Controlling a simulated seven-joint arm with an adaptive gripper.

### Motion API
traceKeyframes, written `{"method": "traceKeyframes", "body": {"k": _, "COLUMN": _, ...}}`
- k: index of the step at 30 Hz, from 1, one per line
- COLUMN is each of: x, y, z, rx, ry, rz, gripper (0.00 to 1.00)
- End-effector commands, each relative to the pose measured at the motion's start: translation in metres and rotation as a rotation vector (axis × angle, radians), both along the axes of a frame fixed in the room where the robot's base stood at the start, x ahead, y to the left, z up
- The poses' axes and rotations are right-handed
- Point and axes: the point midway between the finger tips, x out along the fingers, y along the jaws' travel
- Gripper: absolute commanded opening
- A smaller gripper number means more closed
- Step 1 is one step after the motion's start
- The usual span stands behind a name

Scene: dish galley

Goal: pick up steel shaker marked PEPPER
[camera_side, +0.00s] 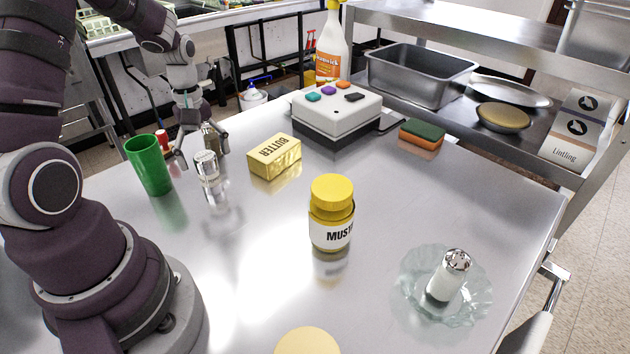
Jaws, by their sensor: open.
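A small steel-topped shaker (206,166) stands on the steel table at the left, right of the green cup; any lettering on it is too small to read. A dark little bottle (210,138) stands close behind it, partly hidden. My gripper (200,153) points down at these two, its fingers spread apart to either side and nothing visibly clamped. I cannot tell which of the two lies between the fingers. Another shaker (448,276), with a shiny metal top and white body, leans on a clear glass dish (412,291) at the front right; no PEPPER marking is readable.
A green cup (149,166) and a red-topped item (162,137) stand left of my gripper. A butter block (274,157) lies to its right. A mustard jar (331,214), button box (336,112), sponge (422,134) and spray bottle (331,50) stand further right.

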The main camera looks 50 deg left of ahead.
Motion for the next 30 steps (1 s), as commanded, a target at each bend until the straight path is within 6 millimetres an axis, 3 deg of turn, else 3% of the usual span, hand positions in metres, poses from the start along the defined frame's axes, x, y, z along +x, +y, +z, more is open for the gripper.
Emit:
{"method": "traceKeyframes", "body": {"k": 9, "x": 0.000, "y": 0.005, "z": -0.053, "rx": -0.003, "ry": 0.003, "rz": -0.003, "gripper": 0.73}}
{"method": "traceKeyframes", "body": {"k": 18, "x": 0.000, "y": 0.005, "z": -0.060, "rx": 0.001, "ry": -0.001, "rz": -0.004, "gripper": 0.72}}
{"method": "traceKeyframes", "body": {"k": 30, "x": 0.000, "y": 0.005, "z": -0.060, "rx": 0.001, "ry": -0.001, "rz": -0.004, "gripper": 0.20}}
